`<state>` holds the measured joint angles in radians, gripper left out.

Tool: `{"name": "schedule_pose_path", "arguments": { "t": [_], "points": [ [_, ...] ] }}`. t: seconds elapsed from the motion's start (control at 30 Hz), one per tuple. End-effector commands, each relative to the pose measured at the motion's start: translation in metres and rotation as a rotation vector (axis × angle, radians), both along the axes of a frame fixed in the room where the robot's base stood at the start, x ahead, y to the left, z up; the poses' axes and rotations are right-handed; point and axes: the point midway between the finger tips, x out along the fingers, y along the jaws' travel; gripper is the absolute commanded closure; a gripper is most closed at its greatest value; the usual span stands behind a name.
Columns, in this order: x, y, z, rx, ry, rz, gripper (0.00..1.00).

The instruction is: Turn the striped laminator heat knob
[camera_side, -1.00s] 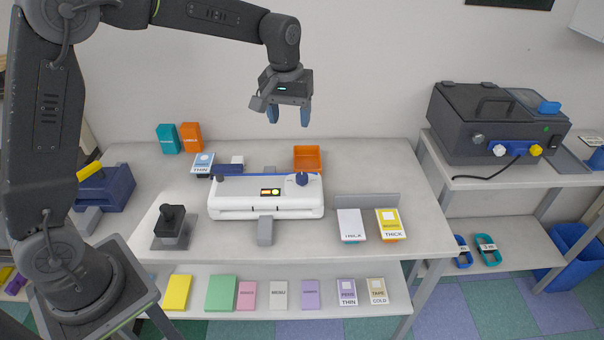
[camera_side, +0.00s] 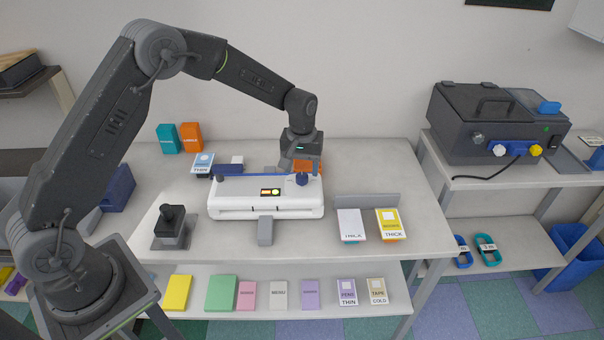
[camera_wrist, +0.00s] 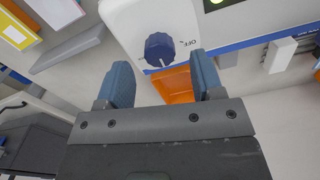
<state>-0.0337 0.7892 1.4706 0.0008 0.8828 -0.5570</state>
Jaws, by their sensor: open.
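The white laminator (camera_side: 240,205) with a blue strip along its back stands on the grey bench. Its dark blue heat knob (camera_side: 301,180) is at the right end of the top. In the wrist view the knob (camera_wrist: 159,46) shows a light stripe and a scale with "OFF" beside it. My gripper (camera_side: 302,166) is low over the back right of the laminator, close to the knob. In the wrist view my gripper (camera_wrist: 160,66) is open, its two blue fingers apart. The knob lies just beyond the fingertips, roughly centred between them; I cannot tell whether anything touches.
An orange tray (camera_side: 316,164) lies behind the laminator, partly hidden by my gripper. A black stamp-like tool (camera_side: 171,225) stands to the left. Cards (camera_side: 390,223) rest at the right against a grey rail. A lit display (camera_side: 270,191) is beside the knob.

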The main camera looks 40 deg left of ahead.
Motion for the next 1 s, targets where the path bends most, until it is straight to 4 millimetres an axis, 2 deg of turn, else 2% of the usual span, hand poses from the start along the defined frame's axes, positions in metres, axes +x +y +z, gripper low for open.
{"name": "schedule_pose_path", "arguments": {
  "t": [0.1,0.2,0.57,1.0],
  "points": [
    [0.000,0.000,-0.016,0.000,0.002,0.000,0.39],
    [0.000,0.000,-0.023,0.000,0.000,0.000,0.39],
    [0.000,0.000,-0.027,0.001,-0.001,0.000,0.39],
    [0.000,0.000,-0.027,0.001,-0.001,0.000,0.81]
  ]
}}
